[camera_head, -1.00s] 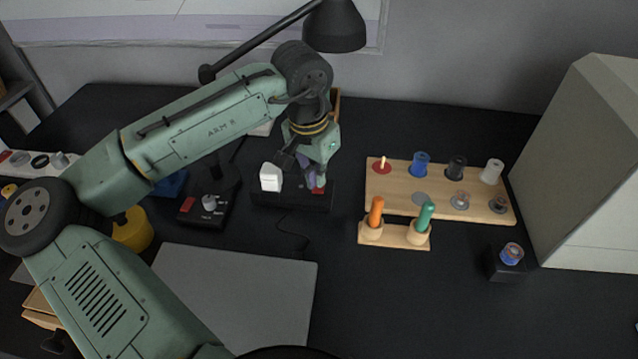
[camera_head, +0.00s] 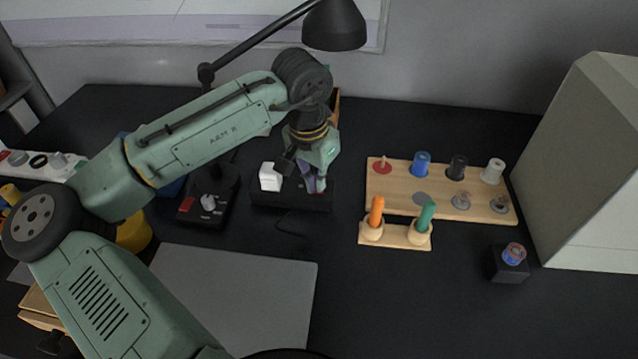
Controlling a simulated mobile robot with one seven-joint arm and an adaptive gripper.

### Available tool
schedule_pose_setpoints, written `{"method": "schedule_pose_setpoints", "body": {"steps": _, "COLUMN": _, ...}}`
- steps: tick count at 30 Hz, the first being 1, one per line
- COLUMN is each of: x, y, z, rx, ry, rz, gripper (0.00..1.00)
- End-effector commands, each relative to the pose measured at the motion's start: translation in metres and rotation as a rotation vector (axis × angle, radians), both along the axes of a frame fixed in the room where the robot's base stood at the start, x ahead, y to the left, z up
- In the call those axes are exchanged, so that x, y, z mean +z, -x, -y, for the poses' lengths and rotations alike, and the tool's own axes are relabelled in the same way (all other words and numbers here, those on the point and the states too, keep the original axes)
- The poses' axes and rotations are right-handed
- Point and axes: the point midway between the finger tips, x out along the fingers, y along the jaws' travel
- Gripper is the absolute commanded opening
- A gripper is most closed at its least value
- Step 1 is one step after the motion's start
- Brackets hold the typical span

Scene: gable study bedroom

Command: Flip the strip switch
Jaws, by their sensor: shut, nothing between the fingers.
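The black power strip (camera_head: 262,197) lies on the dark desk near the middle. A white plug (camera_head: 270,178) stands in its left part. My gripper (camera_head: 316,189) points down over the strip's right end, with its fingers shut and empty. The red switch (camera_head: 321,192) at that end is mostly hidden behind the fingertips; only a little red shows. The fingertips look to be at or very near the switch, but I cannot tell whether they touch it or which way it is tipped.
A wooden peg board (camera_head: 440,196) and a small holder with orange and green handles (camera_head: 394,241) stand to the right. A black box with a knob (camera_head: 208,206) sits left. A grey mat (camera_head: 240,300) lies in front. A lamp (camera_head: 335,27) hangs behind.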

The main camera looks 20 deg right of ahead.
Motion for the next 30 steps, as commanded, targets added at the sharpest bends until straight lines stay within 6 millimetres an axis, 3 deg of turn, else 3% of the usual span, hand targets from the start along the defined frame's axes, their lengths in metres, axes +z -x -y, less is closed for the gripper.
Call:
{"method": "schedule_pose_setpoints", "body": {"steps": 8, "x": 0.001, "y": 0.000, "z": 0.000, "rx": 0.000, "ry": 0.001, "rz": -0.001, "gripper": 0.00}}
{"method": "schedule_pose_setpoints", "body": {"steps": 30, "x": 0.060, "y": 0.000, "z": 0.000, "rx": 0.000, "ry": 0.001, "rz": 0.000, "gripper": 0.00}}
